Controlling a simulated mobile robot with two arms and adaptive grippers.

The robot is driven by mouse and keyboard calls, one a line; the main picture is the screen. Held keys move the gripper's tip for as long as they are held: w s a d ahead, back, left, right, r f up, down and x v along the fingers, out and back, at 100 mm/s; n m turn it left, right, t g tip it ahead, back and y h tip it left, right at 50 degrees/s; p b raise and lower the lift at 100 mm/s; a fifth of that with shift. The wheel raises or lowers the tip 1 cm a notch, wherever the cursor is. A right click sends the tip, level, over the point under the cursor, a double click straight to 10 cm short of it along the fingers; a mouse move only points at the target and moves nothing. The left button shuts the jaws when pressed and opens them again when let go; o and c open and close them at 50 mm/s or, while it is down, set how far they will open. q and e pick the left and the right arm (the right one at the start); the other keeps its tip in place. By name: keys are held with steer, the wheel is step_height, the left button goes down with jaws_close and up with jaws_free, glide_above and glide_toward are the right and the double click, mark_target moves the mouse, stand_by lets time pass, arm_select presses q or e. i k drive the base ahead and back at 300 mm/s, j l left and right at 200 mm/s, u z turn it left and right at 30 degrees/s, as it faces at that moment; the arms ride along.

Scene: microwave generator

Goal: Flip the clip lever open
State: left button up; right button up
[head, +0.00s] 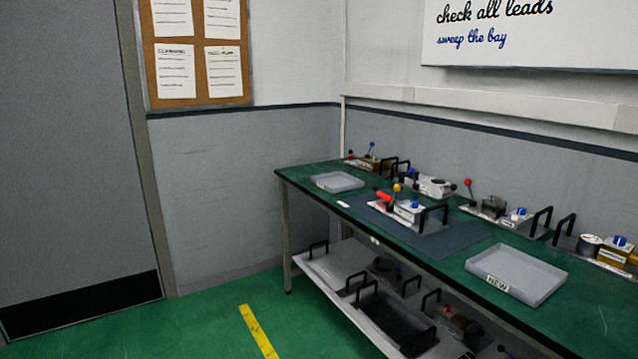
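I cannot tell for sure which part is the clip lever. A device on a light base plate (403,221) stands on a dark mat (462,236) on the green bench. It has a red lever-like part (384,197), a yellow ball knob (397,187), a white block with a blue top, and a black handle (434,216). Its parts are too small to read as open or shut. A red ball knob on a stem (468,182) stands behind it, near a white box (435,186). Neither of my grippers is in view.
The green bench (490,262) runs along the right wall. It bears an empty grey tray (337,182), a tray marked NEW (516,273) and several other devices. Handled plates fill the lower shelf (330,264). The green floor (190,325) in front is clear; a door (65,140) is at left.

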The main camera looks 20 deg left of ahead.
mark_target(397, 187)
steer(key=u, duration=0.35)
steer(key=i+j+z, duration=0.25)
steer(key=i, duration=0.6)
steer(key=i+j+z, duration=0.25)
steer(key=i+j, duration=0.35)
steer(key=i, duration=0.15)
steer(key=i+j+z, duration=0.25)
steer(key=i+j, duration=0.4)
steer(key=i, duration=0.1)
